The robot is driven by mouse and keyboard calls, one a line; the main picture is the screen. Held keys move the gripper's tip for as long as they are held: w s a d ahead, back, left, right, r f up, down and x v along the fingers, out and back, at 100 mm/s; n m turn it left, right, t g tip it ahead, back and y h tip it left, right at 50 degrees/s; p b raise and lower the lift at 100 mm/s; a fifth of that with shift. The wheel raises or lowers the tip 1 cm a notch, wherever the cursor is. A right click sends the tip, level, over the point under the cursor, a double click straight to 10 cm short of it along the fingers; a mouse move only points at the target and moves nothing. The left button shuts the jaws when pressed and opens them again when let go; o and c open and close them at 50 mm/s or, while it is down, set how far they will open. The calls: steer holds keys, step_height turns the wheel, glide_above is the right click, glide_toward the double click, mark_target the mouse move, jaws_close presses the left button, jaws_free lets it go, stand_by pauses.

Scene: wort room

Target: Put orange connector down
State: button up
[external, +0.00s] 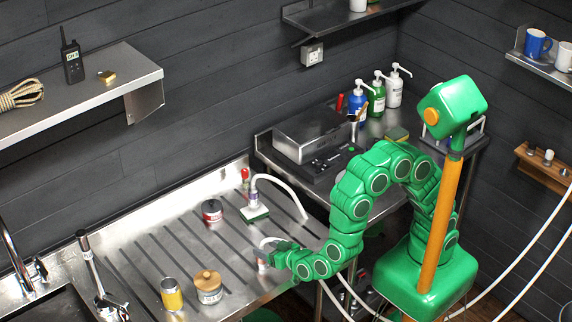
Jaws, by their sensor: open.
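My gripper (270,254) is low over the front right part of the ribbed steel drainboard (150,262). Its jaws are open. A small pale piece with a reddish-orange tint (262,264) stands upright at the fingertips, with a short white hose curving over it. It looks like the orange connector, but it is small and partly hidden by my gripper. I cannot tell whether the fingers touch it.
A red-and-dark tin (212,211), a wooden-lidded jar (208,287) and a yellow can (172,294) stand on the drainboard left of my gripper. A red-topped bottle (245,180) stands at the back. A sink with a tap (18,255) is at the far left.

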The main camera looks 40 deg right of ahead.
steer(key=w+g, duration=0.1)
steer(key=w+r+g+y, duration=0.1)
steer(key=w, duration=0.1)
steer(key=w+g, duration=0.1)
steer(key=shift+w+a+r+m+y, duration=0.1)
steer(key=shift+w+r+m+y, duration=0.2)
steer(key=shift+w+y, duration=0.1)
steer(key=w+d+r+n+g+y, duration=0.15)
steer(key=d+r+g, duration=0.6)
steer(key=d, duration=0.75)
steer(key=s+d+r+g+h, duration=0.1)
steer(key=s+d+g, duration=0.1)
steer(key=s+d, duration=0.5)
steer(key=s+d+r+m+g+h, duration=0.1)
steer(key=s+d, duration=0.6)
steer(key=d, duration=0.7)
steer(key=s+d+r+g+h, duration=0.2)
steer(key=s+d, duration=0.5)
steer(key=d, duration=0.4)
steer(key=shift+d+r+g+h, duration=0.35)
steer(key=shift+g+h, duration=0.1)
steer(key=shift+h, duration=0.2)
